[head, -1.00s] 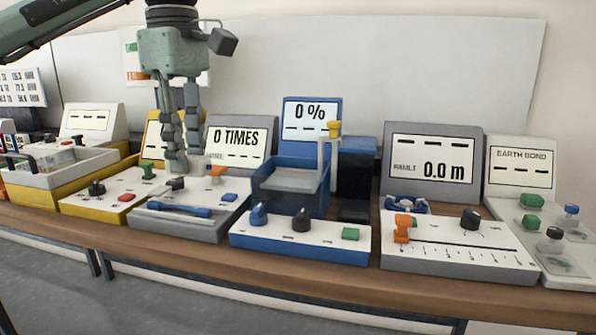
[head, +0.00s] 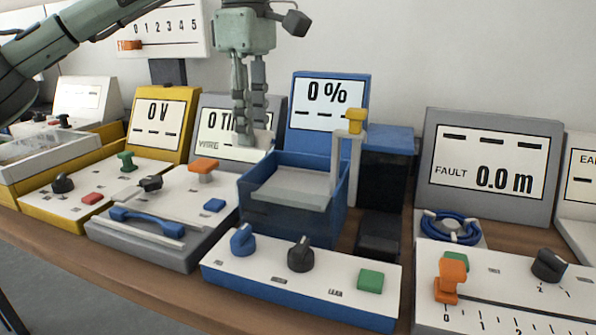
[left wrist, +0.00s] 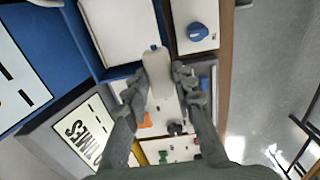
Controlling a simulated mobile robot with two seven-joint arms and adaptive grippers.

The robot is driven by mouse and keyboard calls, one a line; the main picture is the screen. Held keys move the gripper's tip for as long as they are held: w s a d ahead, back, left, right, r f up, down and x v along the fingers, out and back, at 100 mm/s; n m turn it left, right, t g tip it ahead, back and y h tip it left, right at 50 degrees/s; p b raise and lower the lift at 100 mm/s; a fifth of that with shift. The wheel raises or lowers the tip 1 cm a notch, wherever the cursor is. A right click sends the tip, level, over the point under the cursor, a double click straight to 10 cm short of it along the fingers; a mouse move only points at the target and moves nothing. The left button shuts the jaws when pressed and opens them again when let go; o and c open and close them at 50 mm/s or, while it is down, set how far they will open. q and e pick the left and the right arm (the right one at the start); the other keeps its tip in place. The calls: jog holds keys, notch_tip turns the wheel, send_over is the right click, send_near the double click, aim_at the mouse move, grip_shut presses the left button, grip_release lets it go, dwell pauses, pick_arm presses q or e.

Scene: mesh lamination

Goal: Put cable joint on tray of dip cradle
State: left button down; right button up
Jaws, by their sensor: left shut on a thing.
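My left gripper (head: 251,136) hangs with its fingers down, just behind and left of the blue dip cradle, in front of the grey counter's screen. In the left wrist view its fingers (left wrist: 160,86) are shut on the cable joint (left wrist: 158,70), a pale tapered sleeve with a small dark blue tip. In the head view the joint is mostly hidden; a pale bit shows by the fingertips. The cradle's grey tray (head: 291,187) is empty and sits in the blue tank (head: 290,223). The tray also shows ahead of the joint in the left wrist view (left wrist: 120,30). My right gripper is not in view.
A post with a yellow top (head: 356,120) rises at the tray's right side. The cradle's screen (head: 325,105) reads 0 %. A blue panel with knobs (head: 300,285) lies in front. The grey crimping unit with a blue handle (head: 147,222) stands to the left.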

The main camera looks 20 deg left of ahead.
pick_arm(q)
send_over(297, 187)
jog(key=f, duration=0.4)
jog(key=shift+s+a, duration=0.2)
jog(key=shift+a, duration=0.05)
jog(key=shift+w+d+f, duration=0.1)
jog(key=shift+w+d, duration=0.05)
jog(key=shift+w, duration=0.05)
notch_tip(297, 187, down, 4)
jog(key=shift+r, duration=0.1)
jog(key=shift+f, duration=0.2)
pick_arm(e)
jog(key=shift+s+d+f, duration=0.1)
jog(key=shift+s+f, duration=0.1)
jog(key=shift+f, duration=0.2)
pick_arm(q)
jog(key=shift+f, duration=0.1)
jog(key=c, duration=1.6)
grip_release()
jog(key=o, duration=0.3)
jog(key=shift+o, duration=0.2)
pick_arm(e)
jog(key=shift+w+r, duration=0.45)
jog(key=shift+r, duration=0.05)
